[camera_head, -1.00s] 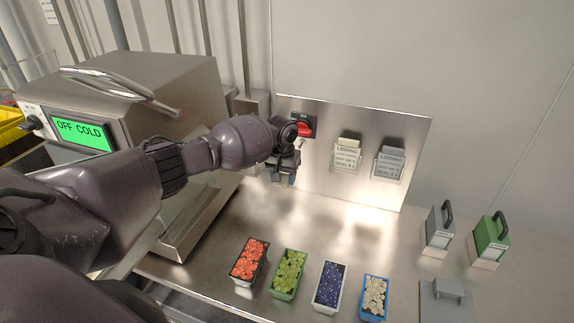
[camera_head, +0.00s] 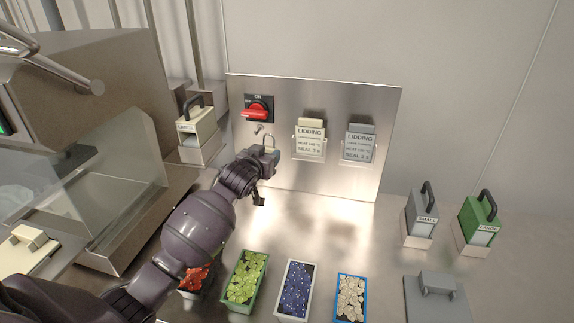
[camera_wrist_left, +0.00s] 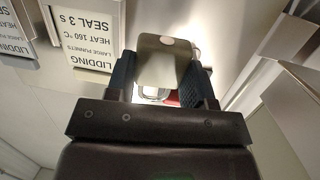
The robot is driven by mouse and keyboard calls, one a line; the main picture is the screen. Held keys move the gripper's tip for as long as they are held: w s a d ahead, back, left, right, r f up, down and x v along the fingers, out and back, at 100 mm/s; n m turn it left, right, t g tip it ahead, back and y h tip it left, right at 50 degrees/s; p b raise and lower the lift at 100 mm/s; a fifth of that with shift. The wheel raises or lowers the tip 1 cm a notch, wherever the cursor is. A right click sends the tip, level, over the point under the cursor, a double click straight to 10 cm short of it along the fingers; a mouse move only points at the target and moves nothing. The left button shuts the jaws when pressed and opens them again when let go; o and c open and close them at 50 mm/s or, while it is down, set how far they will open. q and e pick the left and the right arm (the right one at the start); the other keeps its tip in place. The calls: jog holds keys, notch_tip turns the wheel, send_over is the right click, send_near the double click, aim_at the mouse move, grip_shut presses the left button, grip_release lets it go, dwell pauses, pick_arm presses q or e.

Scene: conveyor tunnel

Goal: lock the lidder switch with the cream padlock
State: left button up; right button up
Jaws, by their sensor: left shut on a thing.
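The lidder switch (camera_head: 259,108) is a red knob on a black plate, high on the left of the steel panel, with "ON" above it. A small metal ring or tab (camera_head: 259,128) sits just below it. My left gripper (camera_head: 264,157) is below the switch, shut on the cream padlock. The padlock's shackle (camera_head: 269,142) points up, apart from the switch. In the left wrist view the cream padlock body (camera_wrist_left: 167,62) sits between my two fingers, and a bit of red shows behind it. My right gripper is not in view.
A cream lidding card (camera_head: 310,139) and a grey lidding card (camera_head: 359,142) hang on the panel right of the switch. A cream handled block (camera_head: 196,128) stands left of it. Punnets, including the blueberry one (camera_head: 297,289), line the counter in front.

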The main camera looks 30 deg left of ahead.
pick_arm(q)
jog(key=a+b, duration=0.1)
jog(key=a+t+y+b, duration=0.1)
jog(key=a, duration=0.1)
jog(key=a+f+n+t+y+b, duration=0.1)
jog(key=a+b, duration=0.1)
jog(key=shift+w+a, duration=0.1)
jog(key=shift+a, duration=0.15)
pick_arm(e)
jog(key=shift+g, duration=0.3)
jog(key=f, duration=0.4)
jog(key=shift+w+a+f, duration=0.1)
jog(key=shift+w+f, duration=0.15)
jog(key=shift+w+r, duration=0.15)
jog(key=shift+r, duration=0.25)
pick_arm(q)
jog(key=shift+w, duration=0.25)
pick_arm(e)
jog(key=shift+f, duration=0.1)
pick_arm(q)
jog(key=shift+x, duration=1.2)
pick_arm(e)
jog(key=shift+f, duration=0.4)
